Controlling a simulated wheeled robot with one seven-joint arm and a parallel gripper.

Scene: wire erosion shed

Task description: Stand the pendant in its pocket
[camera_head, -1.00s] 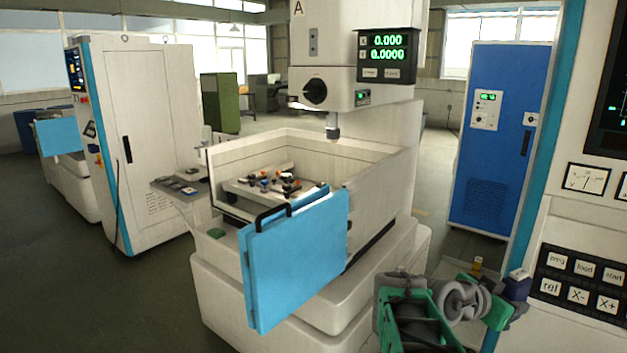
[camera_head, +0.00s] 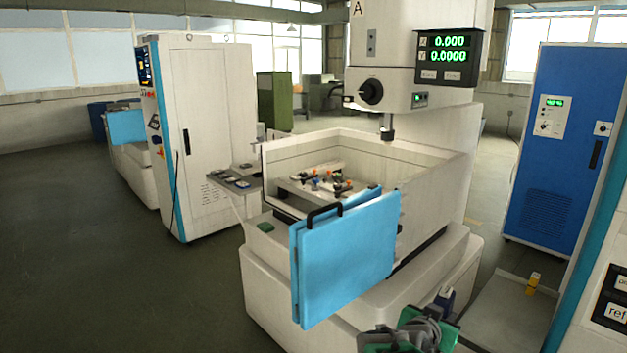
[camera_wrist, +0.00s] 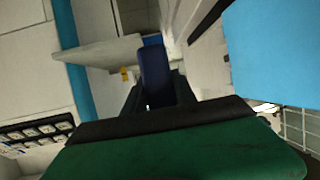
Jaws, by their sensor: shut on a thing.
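My gripper (camera_head: 440,312) is at the bottom of the head view, right of centre. It is shut on a small dark blue block with a pale top (camera_head: 446,297), which looks like the pendant. In the wrist view the dark blue pendant (camera_wrist: 155,75) stands up between the dark fingers (camera_wrist: 155,100); its lower end is hidden by them. It is held in the air, apart from any surface I can make out. I cannot make out a pocket for it for certain in either view.
The erosion machine with a white tank (camera_head: 365,165) and open blue door (camera_head: 345,255) stands ahead. A grey shelf (camera_head: 232,182) with several small items is left of the tank. A yellow item (camera_head: 534,283) sits on a grey tabletop (camera_head: 505,312) at right. Floor at left is clear.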

